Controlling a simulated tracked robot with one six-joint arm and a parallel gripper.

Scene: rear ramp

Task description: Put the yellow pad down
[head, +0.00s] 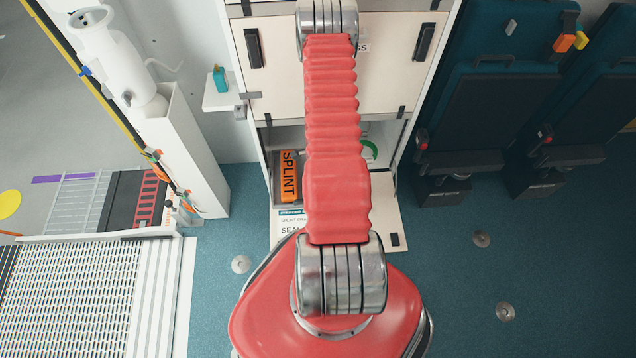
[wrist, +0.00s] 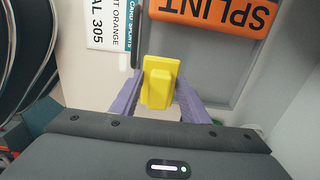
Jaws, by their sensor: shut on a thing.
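The yellow pad (wrist: 161,83) is a small block with a raised middle, seen in the wrist view. My gripper (wrist: 160,88) has its two purple fingers closed on the pad's sides. The pad is in front of a grey surface by the orange splint pack (wrist: 215,14). I cannot tell whether it touches that surface. In the head view my red arm reaches to the cabinet and hides the gripper and the pad.
The splint pack also shows in the open lower compartment in the head view (head: 289,178). A labelled flap (head: 392,212) lies open below it. Folded dark seats (head: 486,110) are at right, a white post (head: 180,150) at left. Blue floor (head: 470,300) is mostly clear.

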